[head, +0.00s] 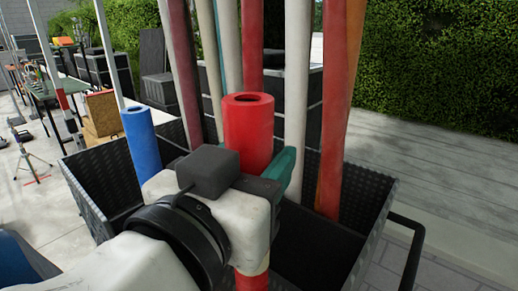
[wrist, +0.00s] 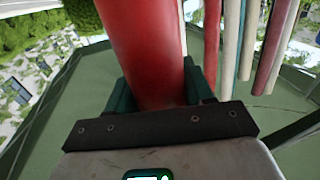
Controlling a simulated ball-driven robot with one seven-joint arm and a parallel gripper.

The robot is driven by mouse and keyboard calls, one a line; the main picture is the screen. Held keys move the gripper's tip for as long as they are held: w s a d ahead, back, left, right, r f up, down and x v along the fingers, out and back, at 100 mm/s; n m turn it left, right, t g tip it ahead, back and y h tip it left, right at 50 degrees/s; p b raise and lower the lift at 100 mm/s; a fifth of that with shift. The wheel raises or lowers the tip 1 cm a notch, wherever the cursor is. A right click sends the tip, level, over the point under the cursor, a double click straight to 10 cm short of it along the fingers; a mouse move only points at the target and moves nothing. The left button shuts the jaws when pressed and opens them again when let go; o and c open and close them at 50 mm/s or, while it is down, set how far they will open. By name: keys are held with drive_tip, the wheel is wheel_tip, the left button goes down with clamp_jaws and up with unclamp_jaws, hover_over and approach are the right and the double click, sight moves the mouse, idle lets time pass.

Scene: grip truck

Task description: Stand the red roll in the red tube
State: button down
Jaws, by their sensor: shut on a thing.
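The red roll (head: 248,135) is a thick red cylinder with a dark hole in its top end. It stands close to upright in my gripper (head: 270,168). One teal finger shows on its right side; my wrist hides the roll's middle in the head view. In the wrist view the red roll (wrist: 145,50) lies between both teal fingers of my gripper (wrist: 163,90). A red piece with a cream band (head: 252,279) shows below my wrist. I cannot tell whether it is the roll's lower part or the red tube.
A dark, open-topped cart (head: 355,240) surrounds the area below my gripper. Several tall red, cream and orange poles (head: 335,110) stand in it close behind the roll. A blue roll (head: 140,140) stands at the left. Open paving (head: 440,170) lies to the right.

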drive_tip(key=shift+f+b, duration=2.1)
drive_tip(key=shift+f, duration=0.4)
drive_tip(key=shift+f+b, duration=0.4)
drive_tip(key=shift+c, duration=1.8)
unclamp_jaws()
